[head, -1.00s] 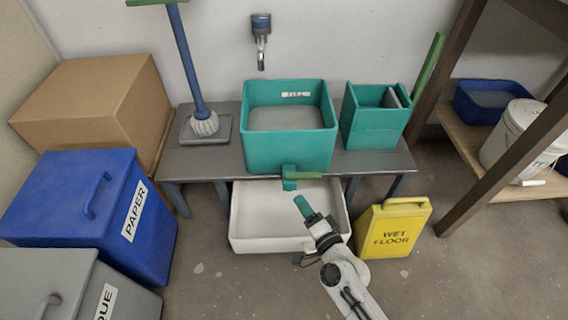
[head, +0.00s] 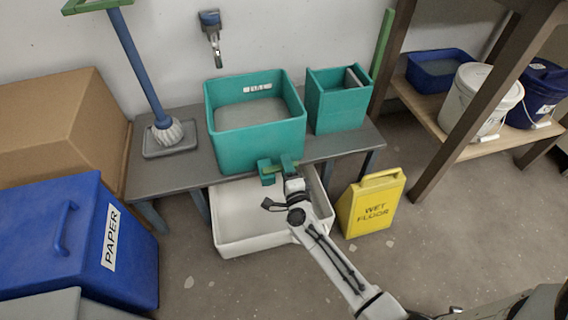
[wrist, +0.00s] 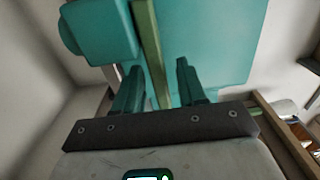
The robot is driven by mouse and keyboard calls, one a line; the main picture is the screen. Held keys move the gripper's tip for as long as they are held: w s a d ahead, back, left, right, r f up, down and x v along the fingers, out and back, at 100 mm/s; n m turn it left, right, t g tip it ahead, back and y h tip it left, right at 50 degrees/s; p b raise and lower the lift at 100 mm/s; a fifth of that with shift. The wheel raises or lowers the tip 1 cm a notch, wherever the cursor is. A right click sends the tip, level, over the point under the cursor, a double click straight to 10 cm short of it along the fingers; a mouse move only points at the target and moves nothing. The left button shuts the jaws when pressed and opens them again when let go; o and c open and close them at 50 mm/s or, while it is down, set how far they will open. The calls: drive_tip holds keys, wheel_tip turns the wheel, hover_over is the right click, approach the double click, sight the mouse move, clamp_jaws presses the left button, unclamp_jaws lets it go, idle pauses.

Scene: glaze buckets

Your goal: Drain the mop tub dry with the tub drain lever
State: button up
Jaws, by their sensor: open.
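The teal mop tub (head: 256,150) stands on a grey bench, with a flat grey surface inside that looks like liquid. A teal drain block (head: 267,174) sticks out low on its front, with the green drain lever (head: 286,164) at it. The lever (wrist: 152,50) runs up the middle of the wrist view, beside the rounded teal drain part (wrist: 98,32). My gripper (head: 290,172) is at the lever. In the wrist view, my gripper (wrist: 158,85) is open, with one teal finger on each side of the lever's end. Contact cannot be told.
A white basin (head: 228,237) sits on the floor below the tub's drain. A teal bucket (head: 338,108) stands right of the tub, and a mop (head: 167,132) left of it. A yellow wet floor sign (head: 370,207) stands right of my arm. A blue paper bin (head: 60,240) is at left.

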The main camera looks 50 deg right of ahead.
drive_tip(key=shift+x, duration=1.1)
drive_tip(key=shift+c, duration=0.4)
clamp_jaws()
